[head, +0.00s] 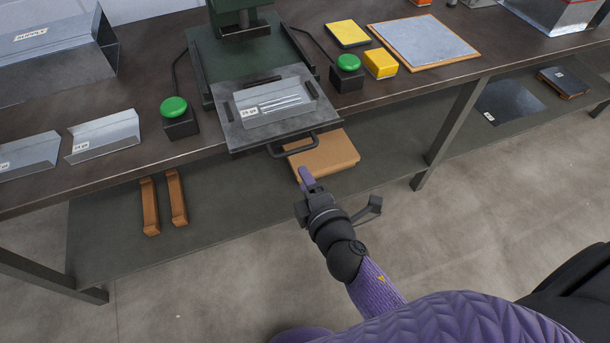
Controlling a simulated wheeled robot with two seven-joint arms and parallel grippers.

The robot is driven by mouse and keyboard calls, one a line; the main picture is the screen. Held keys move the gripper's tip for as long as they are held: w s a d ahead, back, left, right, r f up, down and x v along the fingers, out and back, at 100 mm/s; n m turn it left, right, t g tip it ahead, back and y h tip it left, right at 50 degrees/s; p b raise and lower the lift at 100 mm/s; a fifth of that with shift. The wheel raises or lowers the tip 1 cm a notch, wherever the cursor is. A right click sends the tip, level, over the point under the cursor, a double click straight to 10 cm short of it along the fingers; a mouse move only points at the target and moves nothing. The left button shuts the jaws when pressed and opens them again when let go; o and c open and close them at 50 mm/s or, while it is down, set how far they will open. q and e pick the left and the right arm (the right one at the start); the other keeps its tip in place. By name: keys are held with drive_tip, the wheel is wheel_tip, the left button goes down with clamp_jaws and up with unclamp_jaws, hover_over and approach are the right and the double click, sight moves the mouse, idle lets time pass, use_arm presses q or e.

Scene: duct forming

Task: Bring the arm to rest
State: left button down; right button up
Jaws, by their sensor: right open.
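My right arm, with a purple sleeve, comes in from the bottom right. Its gripper (340,193) is open and empty, with one finger toward the upper left and the other toward the right. It hangs in front of the workbench, below and to the right of the press's pull-out tray (230,127). A formed metal duct piece (280,107) with a white label lies on that tray. I see no contact between the gripper and the tray or its handle (293,147). My left gripper is not in view.
The green press (200,45) stands on the bench (420,92) between two green buttons (174,107) (348,62). Metal duct pieces (103,135) lie on the left. A brown board (325,153) lies on the lower shelf behind my gripper. The floor (470,240) at right is clear.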

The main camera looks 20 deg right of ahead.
drive_tip(key=s+d+f+m+g, duration=0.1)
drive_tip(key=s+f+m+g, duration=0.35)
drive_tip(key=s+f, duration=0.5)
drive_tip(key=s+d+f+m+g, duration=0.2)
drive_tip(key=s+f+m+g, duration=0.3)
drive_tip(key=f, duration=0.8)
drive_tip(key=s+d+f+m+g, duration=0.1)
drive_tip(key=s+f+m+g, duration=0.1)
drive_tip(key=s, duration=0.8)
drive_tip(key=s+d+f+m+g, duration=0.2)
drive_tip(key=s+f+m+g, duration=0.1)
drive_tip(key=s, duration=0.7)
wheel_tip(320, 180, down, 2)
drive_tip(key=shift+f+m+g+h, duration=0.1)
drive_tip(key=shift+m+g+h, duration=0.3)
drive_tip(key=shift+m, duration=0.25)
